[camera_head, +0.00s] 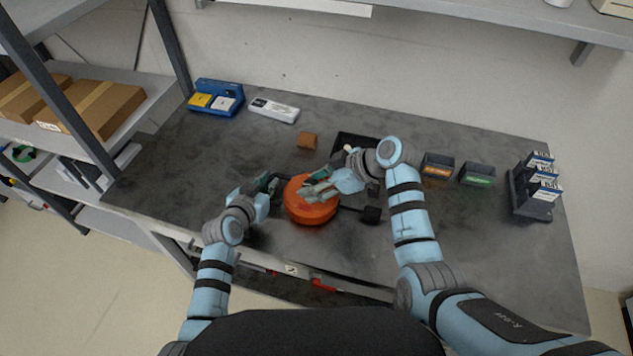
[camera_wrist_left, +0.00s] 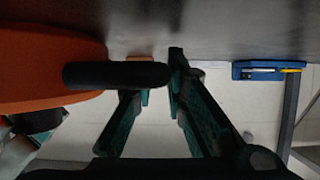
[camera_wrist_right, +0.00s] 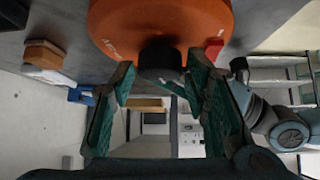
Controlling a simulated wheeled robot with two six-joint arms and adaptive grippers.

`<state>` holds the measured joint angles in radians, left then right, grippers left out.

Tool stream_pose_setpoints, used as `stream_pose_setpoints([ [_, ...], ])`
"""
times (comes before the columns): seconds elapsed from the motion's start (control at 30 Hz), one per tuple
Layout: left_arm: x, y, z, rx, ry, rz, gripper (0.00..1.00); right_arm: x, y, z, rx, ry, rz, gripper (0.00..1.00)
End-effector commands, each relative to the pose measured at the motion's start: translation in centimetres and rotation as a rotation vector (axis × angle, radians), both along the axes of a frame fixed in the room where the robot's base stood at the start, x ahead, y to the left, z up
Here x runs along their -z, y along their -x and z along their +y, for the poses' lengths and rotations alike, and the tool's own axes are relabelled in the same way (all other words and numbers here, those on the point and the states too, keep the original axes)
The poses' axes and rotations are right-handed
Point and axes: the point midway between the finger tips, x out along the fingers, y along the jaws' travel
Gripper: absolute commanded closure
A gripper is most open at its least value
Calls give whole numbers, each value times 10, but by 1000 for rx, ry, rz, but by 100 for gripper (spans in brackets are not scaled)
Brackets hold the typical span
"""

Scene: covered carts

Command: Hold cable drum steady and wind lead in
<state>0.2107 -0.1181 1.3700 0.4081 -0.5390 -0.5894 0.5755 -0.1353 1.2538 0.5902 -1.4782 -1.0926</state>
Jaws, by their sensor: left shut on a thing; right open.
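The orange cable drum (camera_head: 312,213) lies on the grey table in front of me. A dark lead runs from its right side to a black plug block (camera_head: 371,215) on the table. My left gripper (camera_head: 272,184) is at the drum's left side, shut on its black handle (camera_wrist_left: 115,75); the fingers flank the bar in the left wrist view. My right gripper (camera_head: 312,190) is over the drum's top. In the right wrist view its open fingers (camera_wrist_right: 160,78) are either side of the black knob (camera_wrist_right: 160,58) on the orange drum face. I cannot tell whether they touch it.
A brown block (camera_head: 307,141) and a black tray (camera_head: 354,143), partly behind my right arm, lie behind the drum. Small labelled bins (camera_head: 437,166) and a rack of boxes (camera_head: 533,190) stand right. A blue case (camera_head: 216,97) and white device (camera_head: 274,109) are back left.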

Motion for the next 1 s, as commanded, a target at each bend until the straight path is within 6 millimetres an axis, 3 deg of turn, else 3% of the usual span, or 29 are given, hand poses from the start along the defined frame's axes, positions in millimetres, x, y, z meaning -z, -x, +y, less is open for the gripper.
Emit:
stream_pose_setpoints([
  [0.2,1,0,-1,0,1,2,100,0,0,0,0,1,-1,59],
  [0.43,1,0,-1,1,1,2,100,0,0,0,0,1,-1,94],
  [0.77,1,1,0,0,1,2,100,0,3,3,264,-1,-2,94],
  [1.0,0,0,0,0,1,2,100,0,3,2,276,0,0,94],
])
